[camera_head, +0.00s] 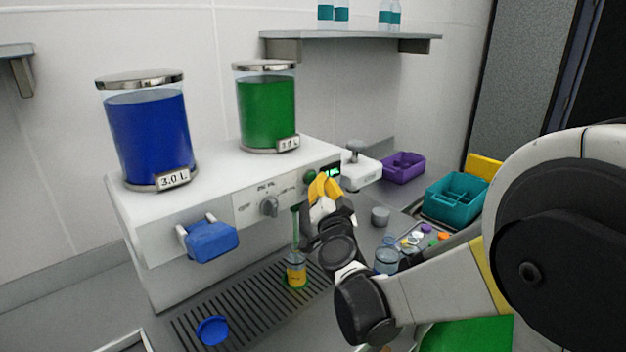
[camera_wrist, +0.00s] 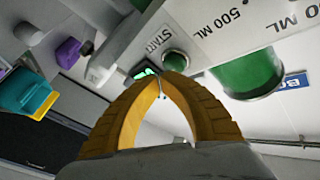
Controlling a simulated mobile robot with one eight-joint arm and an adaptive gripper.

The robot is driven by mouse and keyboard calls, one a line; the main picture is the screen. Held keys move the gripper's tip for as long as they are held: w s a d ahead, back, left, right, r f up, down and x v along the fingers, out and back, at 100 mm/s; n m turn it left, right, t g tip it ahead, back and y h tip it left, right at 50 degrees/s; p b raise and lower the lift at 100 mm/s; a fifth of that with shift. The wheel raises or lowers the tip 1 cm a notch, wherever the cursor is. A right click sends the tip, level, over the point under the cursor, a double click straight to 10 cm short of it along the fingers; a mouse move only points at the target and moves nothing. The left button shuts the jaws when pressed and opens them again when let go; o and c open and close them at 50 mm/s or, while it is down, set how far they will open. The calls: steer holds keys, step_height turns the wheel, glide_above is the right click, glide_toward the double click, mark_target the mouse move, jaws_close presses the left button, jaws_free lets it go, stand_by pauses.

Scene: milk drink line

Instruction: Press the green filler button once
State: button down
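The green button (camera_head: 309,177) is at the right end of the white filler's front panel, beside a small lit green display (camera_head: 334,171). In the wrist view the green button (camera_wrist: 176,61) is next to the word START, just beyond my fingertips. My gripper (camera_head: 323,179) has its yellow fingers close in front of the button; its fingertips (camera_wrist: 162,84) meet with nothing between them. Whether they touch the button cannot be told. A small bottle with a yellow label (camera_head: 296,277) stands on the drip grate (camera_head: 245,312), below a thin green vertical nozzle or stream (camera_head: 295,228).
Blue (camera_head: 150,135) and green (camera_head: 267,113) tanks stand on the filler. Purple (camera_head: 403,166) and teal (camera_head: 452,198) bins are at right. A blue cap (camera_head: 212,330) lies on the grate.

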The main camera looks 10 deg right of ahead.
steer(key=shift+s+d, duration=0.15)
steer(key=s+d, duration=0.1)
steer(key=s, duration=0.1)
steer(key=s+d, duration=0.1)
steer(key=s, duration=0.1)
steer(key=shift+d, duration=0.4)
stand_by(0.6)
